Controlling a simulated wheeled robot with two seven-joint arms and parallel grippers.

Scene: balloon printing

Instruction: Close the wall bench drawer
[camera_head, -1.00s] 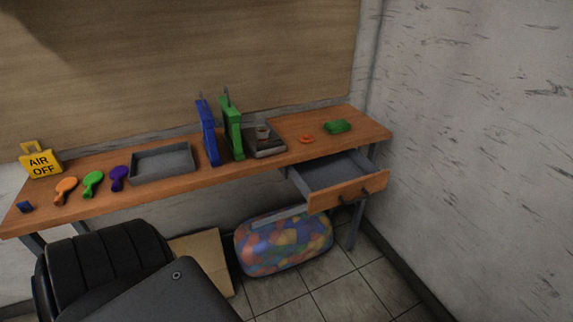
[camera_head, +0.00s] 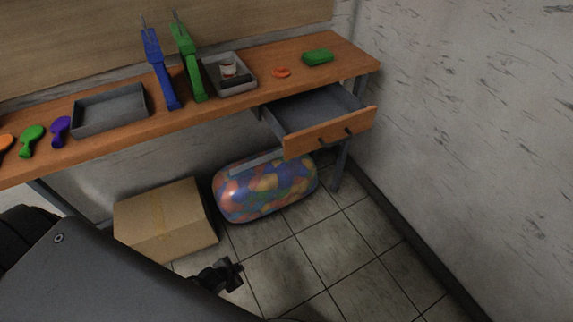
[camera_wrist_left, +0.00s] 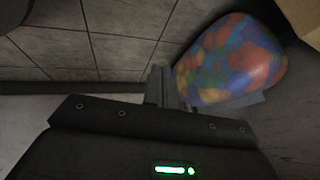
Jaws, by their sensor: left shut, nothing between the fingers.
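The wall bench drawer (camera_head: 330,134) is pulled out at the right end of the wooden wall bench (camera_head: 225,103). In the left wrist view my gripper (camera_wrist_left: 164,88) shows near the balloon bag, and the drawer is not seen there. My right gripper is in neither view.
A clear bag of coloured balloons (camera_head: 265,187) lies under the bench, also in the left wrist view (camera_wrist_left: 230,60). A cardboard box (camera_head: 165,220) stands left of it. The right wall (camera_head: 470,130) is close to the drawer. Tiled floor (camera_head: 345,235) in front is clear.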

